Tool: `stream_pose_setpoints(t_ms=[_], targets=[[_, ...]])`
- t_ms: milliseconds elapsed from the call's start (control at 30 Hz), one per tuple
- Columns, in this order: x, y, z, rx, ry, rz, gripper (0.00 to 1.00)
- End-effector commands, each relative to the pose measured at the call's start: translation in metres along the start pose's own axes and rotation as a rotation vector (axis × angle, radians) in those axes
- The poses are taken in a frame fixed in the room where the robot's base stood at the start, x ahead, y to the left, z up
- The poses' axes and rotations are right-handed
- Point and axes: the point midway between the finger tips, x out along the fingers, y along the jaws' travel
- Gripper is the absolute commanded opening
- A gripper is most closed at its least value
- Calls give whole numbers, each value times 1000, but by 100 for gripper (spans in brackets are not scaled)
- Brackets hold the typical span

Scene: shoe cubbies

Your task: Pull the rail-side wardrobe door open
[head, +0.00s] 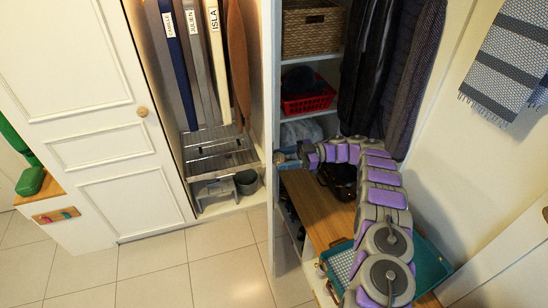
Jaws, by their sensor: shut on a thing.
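A narrow pale panel (270,95), seen nearly edge-on, stands between two open wardrobe bays. It looks like the rail-side door swung outward, though I cannot fully tell it from a divider. My gripper (282,158) is at the right side of this panel, at about mid-height. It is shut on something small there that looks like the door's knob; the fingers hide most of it. My grey and purple arm reaches to it from the lower right. The left wardrobe door (85,85) is white, closed, and has a round wooden knob (142,112).
Name-labelled hanging items (195,60) fill the middle bay above a slatted rack (215,150). The right bay holds a wicker basket (313,28), a red basket (308,103) and dark coats (388,75). A wooden bench (310,205) and teal tray (434,265) lie near my arm. Tiled floor (165,275) is clear at left.

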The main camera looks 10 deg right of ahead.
Motion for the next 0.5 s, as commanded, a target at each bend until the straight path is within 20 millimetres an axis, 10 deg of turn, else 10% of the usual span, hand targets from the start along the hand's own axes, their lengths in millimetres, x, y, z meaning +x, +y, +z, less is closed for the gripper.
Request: stream_pose_setpoints(t_ms=[433,467,500], targets=[[-6,1,-3,-6,5,8,0],[-7,1,-3,-6,6,8,51],[-7,1,-3,-7,6,8,55]])
